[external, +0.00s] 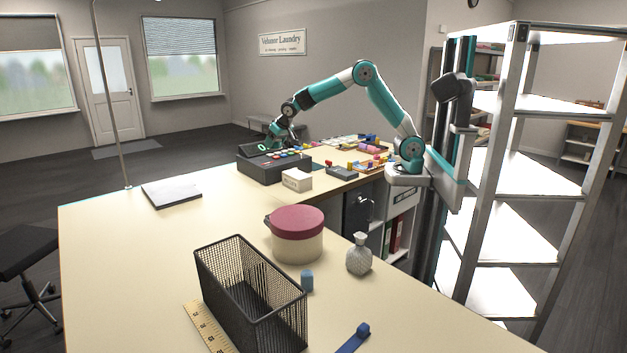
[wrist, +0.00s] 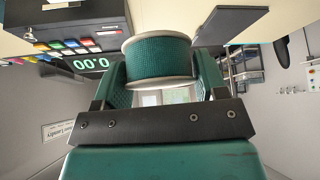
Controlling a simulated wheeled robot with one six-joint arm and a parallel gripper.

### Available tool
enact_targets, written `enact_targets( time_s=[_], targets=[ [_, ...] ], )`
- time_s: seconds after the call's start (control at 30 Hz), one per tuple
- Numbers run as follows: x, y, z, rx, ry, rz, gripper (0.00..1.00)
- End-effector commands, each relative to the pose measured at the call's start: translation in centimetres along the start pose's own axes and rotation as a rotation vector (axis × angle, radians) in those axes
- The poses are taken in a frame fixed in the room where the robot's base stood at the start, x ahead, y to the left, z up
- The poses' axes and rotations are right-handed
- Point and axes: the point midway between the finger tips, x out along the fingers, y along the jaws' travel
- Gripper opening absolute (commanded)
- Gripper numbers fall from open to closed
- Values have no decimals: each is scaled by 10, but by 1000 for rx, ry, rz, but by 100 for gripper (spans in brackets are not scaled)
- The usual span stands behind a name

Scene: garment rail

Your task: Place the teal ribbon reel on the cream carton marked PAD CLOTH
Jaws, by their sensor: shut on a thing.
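The teal ribbon reel (wrist: 158,57) is in the wrist view, wound teal between two pale flanges. My gripper (wrist: 160,80) is shut on it, with one finger at each side. In the external view my gripper (external: 277,132) is above the far side of the dark till, and the reel cannot be made out there. A small cream carton (external: 296,180) stands on the counter in front of the till, apart from my gripper. Its marking is too small to read.
The dark till (external: 272,168) with coloured keys stands beside the carton; its lit display (wrist: 90,64) shows in the wrist view. A maroon-lidded round box (external: 297,236), a glass bottle (external: 359,255) and a black wire basket (external: 248,292) stand nearer.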

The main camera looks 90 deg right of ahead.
Motion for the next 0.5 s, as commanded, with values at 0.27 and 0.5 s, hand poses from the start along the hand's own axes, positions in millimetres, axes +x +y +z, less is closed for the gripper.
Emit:
enact_targets(
  time_s=[0.27, 0.5],
  targets=[
    [13, 134, -33, 285, 4, 180, 42],
    [10, 184, -37, 391, 0, 251, 42]
  ],
)
